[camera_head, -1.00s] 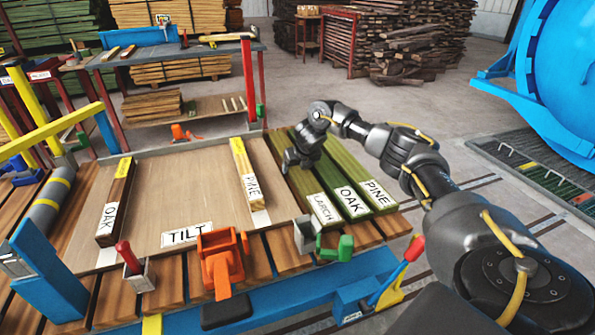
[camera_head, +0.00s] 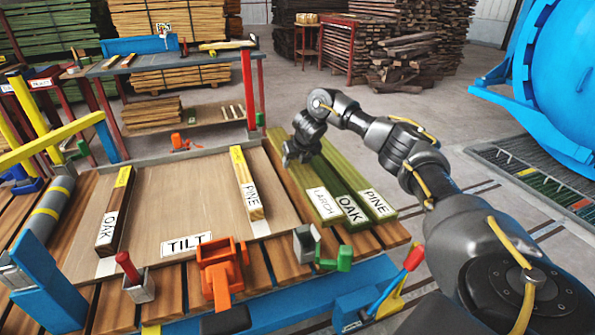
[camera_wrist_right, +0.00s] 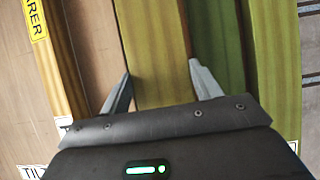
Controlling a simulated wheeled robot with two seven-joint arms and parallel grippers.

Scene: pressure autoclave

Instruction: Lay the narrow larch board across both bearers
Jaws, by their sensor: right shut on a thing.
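The narrow larch board (camera_head: 309,181) is yellow-green and labelled LARCH at its near end. My right gripper (camera_head: 296,160) is shut on it, near its middle or far part. In the right wrist view the two fingers of my gripper (camera_wrist_right: 160,78) lie along either side of the larch board (camera_wrist_right: 155,35). The board seems raised a little above its neighbours. The two bearers, dark OAK (camera_head: 114,212) at left and light PINE (camera_head: 248,184) at right, lie apart on the tilt table. The pine bearer (camera_wrist_right: 52,60) also shows left of the board in the wrist view. My left gripper is out of view.
A green oak board (camera_head: 351,208) and a green pine board (camera_head: 377,203) lie right of the larch board. The TILT panel (camera_head: 185,205) between the bearers is clear. An orange clamp (camera_head: 220,268) and a grey-green clamp (camera_head: 308,243) stand along the front edge.

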